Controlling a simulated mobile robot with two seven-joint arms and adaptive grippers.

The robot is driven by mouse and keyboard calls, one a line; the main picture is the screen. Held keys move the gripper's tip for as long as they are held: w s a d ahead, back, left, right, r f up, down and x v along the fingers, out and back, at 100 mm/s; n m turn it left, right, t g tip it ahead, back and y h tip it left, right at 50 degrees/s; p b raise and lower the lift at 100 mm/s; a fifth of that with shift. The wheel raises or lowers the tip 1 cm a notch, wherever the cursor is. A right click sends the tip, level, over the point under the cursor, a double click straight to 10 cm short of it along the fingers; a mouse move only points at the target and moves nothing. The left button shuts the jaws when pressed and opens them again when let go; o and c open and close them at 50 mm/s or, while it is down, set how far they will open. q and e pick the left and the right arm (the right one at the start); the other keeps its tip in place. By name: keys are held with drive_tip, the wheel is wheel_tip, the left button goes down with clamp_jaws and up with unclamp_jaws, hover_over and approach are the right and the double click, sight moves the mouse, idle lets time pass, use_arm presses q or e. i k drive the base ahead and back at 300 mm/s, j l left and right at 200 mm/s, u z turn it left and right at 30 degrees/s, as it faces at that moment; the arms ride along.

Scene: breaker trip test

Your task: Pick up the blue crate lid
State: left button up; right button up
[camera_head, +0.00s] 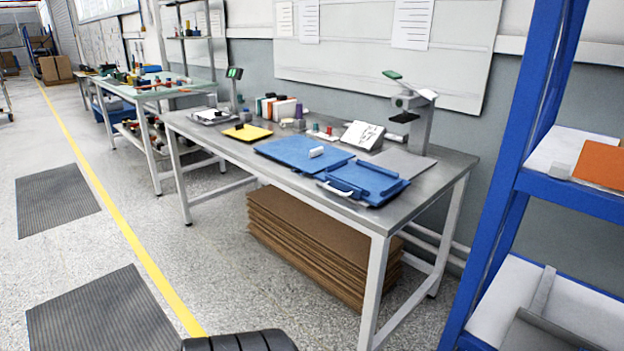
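Two flat blue pieces lie side by side on the grey metal workbench (228,142). The left piece (285,150) is a broad flat sheet with a small white cylinder (316,152) on it. The right piece (368,179) has raised ridges and a pale handle (334,189) at its front left, close to the bench's front edge. I cannot tell for sure which of them is the crate lid.
A grey plate (404,163) and a stand (416,122) are behind the right piece. A yellow tray (247,132) lies to the left. Brown cardboard (315,245) is stacked under the bench. A blue shelf rack (520,160) stands at the right. The floor in front is open, with dark mats (100,312).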

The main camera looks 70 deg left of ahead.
sight(309, 156)
drive_tip(key=i+u, duration=0.15)
drive_tip(key=u, duration=0.3)
drive_tip(key=i+l+u, duration=0.1)
drive_tip(key=u, duration=0.35)
drive_tip(key=i, duration=0.1)
